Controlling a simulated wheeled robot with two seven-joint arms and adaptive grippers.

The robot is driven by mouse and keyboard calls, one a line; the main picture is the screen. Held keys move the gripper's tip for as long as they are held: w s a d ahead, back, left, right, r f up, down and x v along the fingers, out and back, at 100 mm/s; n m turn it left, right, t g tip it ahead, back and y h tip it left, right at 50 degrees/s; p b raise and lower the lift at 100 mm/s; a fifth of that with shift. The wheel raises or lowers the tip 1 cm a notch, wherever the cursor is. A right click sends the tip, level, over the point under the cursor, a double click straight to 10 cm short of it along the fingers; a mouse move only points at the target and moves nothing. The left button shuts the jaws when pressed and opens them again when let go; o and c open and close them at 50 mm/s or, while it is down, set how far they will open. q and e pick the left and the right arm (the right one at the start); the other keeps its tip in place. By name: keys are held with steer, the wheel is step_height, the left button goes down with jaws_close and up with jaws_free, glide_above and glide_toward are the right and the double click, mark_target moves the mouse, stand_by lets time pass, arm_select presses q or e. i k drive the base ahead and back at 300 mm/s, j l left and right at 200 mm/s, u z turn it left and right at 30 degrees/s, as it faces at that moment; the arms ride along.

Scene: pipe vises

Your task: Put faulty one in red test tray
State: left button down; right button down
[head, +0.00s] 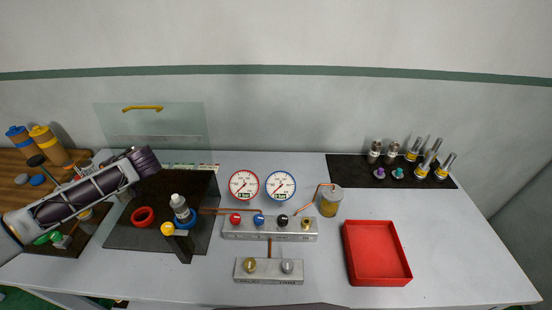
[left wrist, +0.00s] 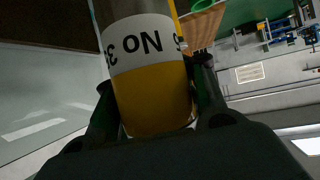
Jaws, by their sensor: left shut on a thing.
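My left gripper (left wrist: 155,105) is shut on a cylinder (left wrist: 150,85) with a yellow end and a white lettered band, seen close up in the left wrist view. In the head view my left arm reaches over the dark mat at the left; the fingers are hard to make out there. The red tray (head: 378,252) lies empty at the right of the table. A blue ring (head: 185,223) with a grey-white part above it stands on the mat, beside an empty-looking red ring (head: 143,216). My right gripper is not in view.
Two dial gauges (head: 243,184) stand behind a grey valve block (head: 270,229), with a second block (head: 268,270) in front. A clear jar (head: 330,202) stands left of the tray. Several metal-topped cylinders stand on a black mat (head: 345,167) at back right. A glass screen (head: 155,125) rises at back left.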

mark_target(364, 252)
steer(key=k, duration=0.95)
